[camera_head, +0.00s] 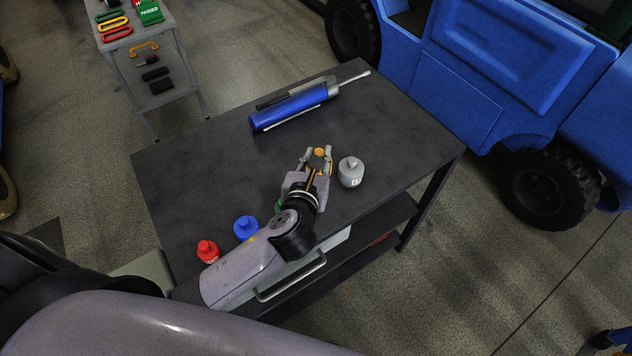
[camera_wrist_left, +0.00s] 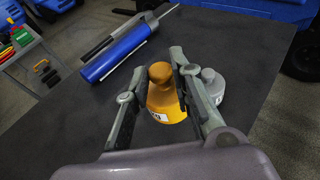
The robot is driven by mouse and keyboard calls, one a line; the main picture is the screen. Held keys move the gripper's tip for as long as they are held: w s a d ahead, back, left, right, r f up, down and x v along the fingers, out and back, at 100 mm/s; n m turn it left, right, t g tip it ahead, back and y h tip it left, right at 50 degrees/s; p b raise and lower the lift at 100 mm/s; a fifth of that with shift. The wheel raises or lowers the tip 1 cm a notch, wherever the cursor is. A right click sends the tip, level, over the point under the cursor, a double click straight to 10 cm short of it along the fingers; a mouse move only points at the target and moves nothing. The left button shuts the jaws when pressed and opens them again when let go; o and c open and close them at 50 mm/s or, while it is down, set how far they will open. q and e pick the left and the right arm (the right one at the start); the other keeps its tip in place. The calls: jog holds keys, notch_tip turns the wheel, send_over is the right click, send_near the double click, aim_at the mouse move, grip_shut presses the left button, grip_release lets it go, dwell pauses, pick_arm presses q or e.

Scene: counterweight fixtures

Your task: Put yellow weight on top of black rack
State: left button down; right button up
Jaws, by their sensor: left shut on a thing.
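The yellow weight (camera_head: 319,153) is between the fingers of my left gripper (camera_head: 315,157), over the dark table. In the left wrist view it is an orange-yellow body with a knob (camera_wrist_left: 166,97), upright, between the two gripper fingers (camera_wrist_left: 156,78). My left gripper is shut on it. I cannot tell whether its base touches the tabletop. The dark table (camera_head: 195,165) has a black frame and a lower shelf (camera_head: 393,217); no separate black rack can be made out for certain. My right gripper is not in view.
A grey weight (camera_head: 350,172) stands just right of the gripper. Blue (camera_head: 246,228) and red (camera_head: 208,251) weights stand near the front edge; a green bit (camera_head: 279,205) shows beside my arm. A blue cylindrical tool (camera_head: 292,107) lies farther back. The table's right part is clear.

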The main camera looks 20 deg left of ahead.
pick_arm(q)
jog(key=f, duration=0.6)
jog(key=shift+w+f+b, duration=0.1)
jog(key=shift+w+b, duration=0.15)
jog(key=shift+b, duration=0.05)
jog(key=shift+f+b, duration=0.35)
jog(key=shift+f, duration=1.9)
jog(key=c, duration=1.8)
grip_release()
jog(key=shift+s+f, duration=0.1)
jog(key=shift+f, duration=0.1)
jog(key=o, duration=0.4)
jog(key=shift+s, duration=0.1)
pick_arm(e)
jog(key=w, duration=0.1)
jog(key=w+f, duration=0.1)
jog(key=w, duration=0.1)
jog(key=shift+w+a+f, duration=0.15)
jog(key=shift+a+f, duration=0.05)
pick_arm(q)
jog(key=shift+r, duration=0.1)
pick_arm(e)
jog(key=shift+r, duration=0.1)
